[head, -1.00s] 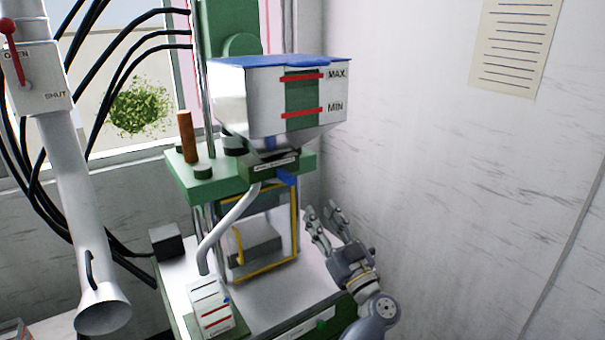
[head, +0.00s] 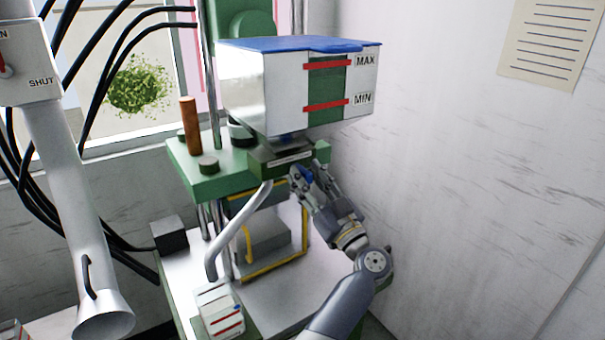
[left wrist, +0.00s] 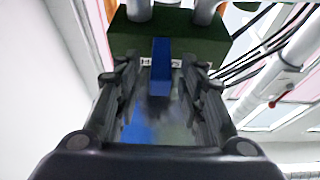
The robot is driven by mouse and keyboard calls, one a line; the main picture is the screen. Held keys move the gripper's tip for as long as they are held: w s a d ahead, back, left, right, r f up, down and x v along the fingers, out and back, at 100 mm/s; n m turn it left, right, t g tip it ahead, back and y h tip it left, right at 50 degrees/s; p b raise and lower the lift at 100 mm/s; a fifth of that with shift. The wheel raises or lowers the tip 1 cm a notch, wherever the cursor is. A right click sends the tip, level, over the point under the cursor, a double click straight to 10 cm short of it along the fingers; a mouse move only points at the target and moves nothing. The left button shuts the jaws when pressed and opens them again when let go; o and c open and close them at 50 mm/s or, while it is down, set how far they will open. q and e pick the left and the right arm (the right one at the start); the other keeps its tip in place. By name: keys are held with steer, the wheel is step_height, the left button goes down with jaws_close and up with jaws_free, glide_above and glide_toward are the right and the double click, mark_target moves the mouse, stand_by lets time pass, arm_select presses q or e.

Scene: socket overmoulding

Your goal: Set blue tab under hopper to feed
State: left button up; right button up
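The blue tab (head: 306,175) sticks out under the hopper (head: 285,85), from a dark green block with a white label (head: 290,160). My left gripper (head: 310,166) is at the tab, its fingers on either side of it. In the left wrist view the blue tab (left wrist: 161,62) stands between the two open fingers of my left gripper (left wrist: 161,75), with a gap visible on each side. The tab covers the middle of the label on the green block (left wrist: 120,38). My right gripper is not in view.
A grey pipe (head: 235,225) curves down beside the press frame with its yellow-edged guard (head: 275,265). A white wall (head: 450,190) stands close on the right. A large white pipe with a lever box (head: 85,215) is at the left.

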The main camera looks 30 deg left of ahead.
arm_select(q)
steer(key=shift+s+d+r, duration=0.1)
steer(key=shift+d, duration=0.1)
steer(key=c, duration=0.5)
jaws_close()
steer(key=shift+w, duration=0.2)
steer(key=shift+w+d+r, duration=0.1)
steer(key=shift+w+d, duration=0.2)
steer(key=shift+w, duration=0.35)
steer(key=shift+w+d, duration=0.3)
steer(key=shift+w, duration=0.3)
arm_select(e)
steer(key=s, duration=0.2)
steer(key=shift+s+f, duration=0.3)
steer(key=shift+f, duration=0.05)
